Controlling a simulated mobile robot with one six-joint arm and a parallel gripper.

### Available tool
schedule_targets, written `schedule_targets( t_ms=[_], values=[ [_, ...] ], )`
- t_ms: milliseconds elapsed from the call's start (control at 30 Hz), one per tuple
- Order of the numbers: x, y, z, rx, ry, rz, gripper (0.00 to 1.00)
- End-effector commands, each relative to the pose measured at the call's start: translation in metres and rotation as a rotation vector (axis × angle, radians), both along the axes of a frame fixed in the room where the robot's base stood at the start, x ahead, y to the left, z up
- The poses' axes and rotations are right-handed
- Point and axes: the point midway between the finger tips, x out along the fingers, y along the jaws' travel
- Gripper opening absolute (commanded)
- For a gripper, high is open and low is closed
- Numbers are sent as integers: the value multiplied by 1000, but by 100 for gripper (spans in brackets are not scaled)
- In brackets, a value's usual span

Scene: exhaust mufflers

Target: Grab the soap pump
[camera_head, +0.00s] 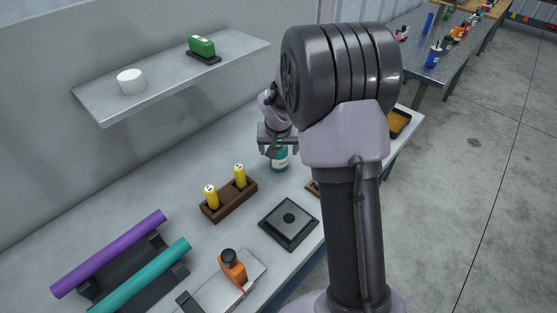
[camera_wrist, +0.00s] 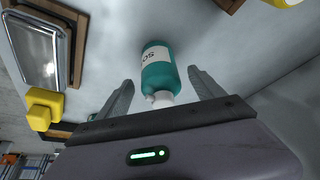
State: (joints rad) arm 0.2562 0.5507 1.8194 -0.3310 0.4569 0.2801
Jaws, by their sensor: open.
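The soap pump is a teal bottle (camera_wrist: 158,72) with a white label and a pale top. In the wrist view it lies between the two fingers of my gripper (camera_wrist: 160,92), with a gap on each side. In the head view the teal bottle (camera_head: 279,160) stands on the grey bench, its upper part hidden by my gripper (camera_head: 278,143). The fingers are open around or just above its top; I cannot tell which.
A wooden holder (camera_head: 229,201) with two yellow items and a dark square plate (camera_head: 289,222) stand nearby. A wall shelf (camera_head: 170,80) hangs behind. The wrist view shows a yellow block (camera_wrist: 43,106) and a wood-framed metal tray (camera_wrist: 36,50).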

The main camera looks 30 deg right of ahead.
Motion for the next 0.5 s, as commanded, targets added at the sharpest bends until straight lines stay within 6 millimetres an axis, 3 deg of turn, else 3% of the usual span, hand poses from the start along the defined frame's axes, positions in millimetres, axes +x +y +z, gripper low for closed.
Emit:
schedule_targets(
  t_ms=[33, 100, 300, 500],
  values=[
    [3, -2, -16, 1, 3, 0, 78],
    [7, -4, -24, 1, 0, 0, 78],
    [8, -4, -23, 0, 0, 1, 78],
    [8, -4, -23, 1, 1, 1, 38]
  ],
)
